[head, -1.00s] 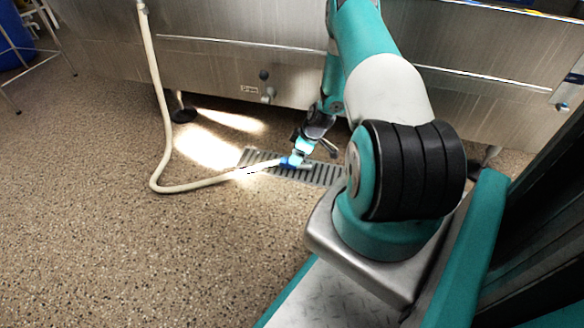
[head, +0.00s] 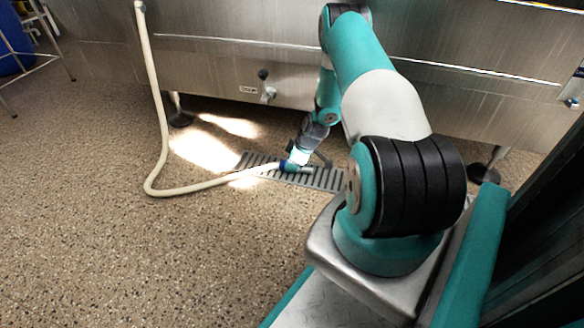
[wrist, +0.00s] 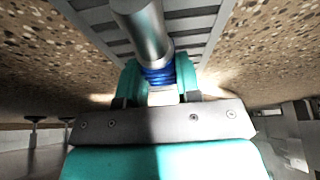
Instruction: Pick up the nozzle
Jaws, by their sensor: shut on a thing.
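The nozzle is a metal tube with a blue collar, on the end of a cream hose (head: 205,186). In the wrist view the nozzle (wrist: 144,32) points away between the two teal fingers of my gripper (wrist: 158,82), which is shut around the blue collar. In the head view my gripper (head: 291,163) is at the hose's end, low over the floor drain grate. The fingers partly hide the collar, and the nozzle (head: 304,169) looks small there. I cannot tell whether it touches the grate.
The slotted drain grate (head: 326,179) is set in the speckled floor (head: 90,230). A stainless steel tank (head: 230,60) with a valve (head: 267,90) stands behind on feet. The hose hangs down its left part and bends along the floor.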

